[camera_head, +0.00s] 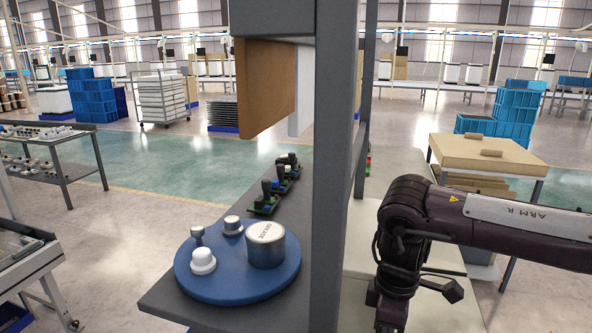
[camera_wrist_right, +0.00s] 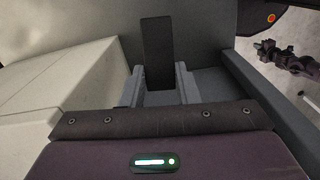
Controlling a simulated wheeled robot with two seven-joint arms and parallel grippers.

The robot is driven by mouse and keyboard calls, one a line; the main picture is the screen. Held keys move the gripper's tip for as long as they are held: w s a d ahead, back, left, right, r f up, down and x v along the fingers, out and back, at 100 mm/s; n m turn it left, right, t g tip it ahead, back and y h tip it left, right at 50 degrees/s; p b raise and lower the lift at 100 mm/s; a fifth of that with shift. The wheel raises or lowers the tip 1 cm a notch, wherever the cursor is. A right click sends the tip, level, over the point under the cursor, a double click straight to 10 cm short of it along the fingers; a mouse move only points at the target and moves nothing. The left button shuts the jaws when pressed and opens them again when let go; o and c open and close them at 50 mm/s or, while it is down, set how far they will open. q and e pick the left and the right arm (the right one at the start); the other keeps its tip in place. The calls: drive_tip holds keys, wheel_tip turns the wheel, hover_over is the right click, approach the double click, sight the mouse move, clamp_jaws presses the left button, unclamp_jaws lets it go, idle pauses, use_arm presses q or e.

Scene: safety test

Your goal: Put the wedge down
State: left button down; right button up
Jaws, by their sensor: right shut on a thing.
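The wedge (camera_wrist_right: 156,48) shows in the right wrist view as a dark, nearly black narrow slab. My right gripper (camera_wrist_right: 160,76) is shut on it, with a grey finger on either side of its lower end. The wedge's far end sticks out past the fingertips over a grey surface (camera_wrist_right: 210,50). I cannot tell whether it touches that surface. In the head view my right arm comes in from the right and bends down past the bottom edge, so its fingers and the wedge are hidden there. My left gripper is in neither view.
A grey post (camera_head: 340,170) stands just left of my right arm. Beyond it, a blue round tray (camera_head: 225,289) holds a grease can (camera_head: 266,247) and small knobbed parts on a dark bench (camera_head: 305,215). A pale surface (camera_head: 355,300) lies beside my arm.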

drive_tip(key=m, duration=0.2)
drive_tip(key=s+d+m, duration=0.1)
drive_tip(key=m, duration=0.1)
drive_tip(key=f+m, duration=0.1)
drive_tip(key=m, duration=0.1)
drive_tip(key=shift+s+d+m, duration=0.15)
drive_tip(key=shift+s+m, duration=0.1)
drive_tip(key=shift+m, duration=0.15)
drive_tip(key=m, duration=0.2)
drive_tip(key=s+m, duration=0.1)
drive_tip(key=m, duration=0.1)
drive_tip(key=d+f+m, duration=0.1)
drive_tip(key=m, duration=0.1)
drive_tip(key=shift+s+m, duration=0.2)
drive_tip(key=shift+m, duration=0.2)
